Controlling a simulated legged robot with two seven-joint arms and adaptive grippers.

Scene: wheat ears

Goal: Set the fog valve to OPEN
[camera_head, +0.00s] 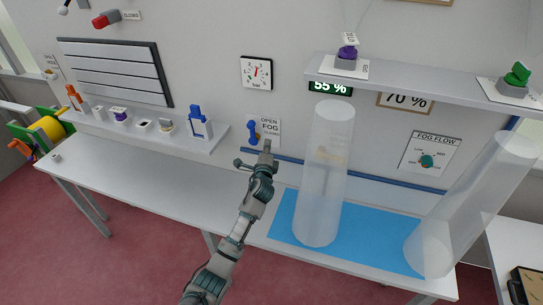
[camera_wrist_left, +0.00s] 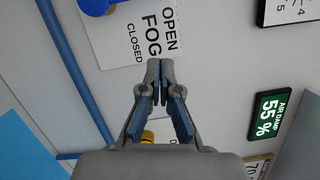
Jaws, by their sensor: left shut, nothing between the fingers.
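The fog valve (camera_head: 253,133) is a small blue handle on the wall, left of a white label (camera_head: 272,133) reading OPEN, FOG, CLOSED from top to bottom. I cannot tell which setting the handle points at. In the left wrist view the valve (camera_wrist_left: 95,6) is cut off at the top edge, beside the label (camera_wrist_left: 143,38). My left gripper (camera_head: 267,147) is just below and right of the handle, in front of the label's lower edge. In the left wrist view its fingertips (camera_wrist_left: 160,68) are together, empty and apart from the valve. My right gripper is not in view.
A blue pipe (camera_head: 370,177) runs along the wall below the label.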

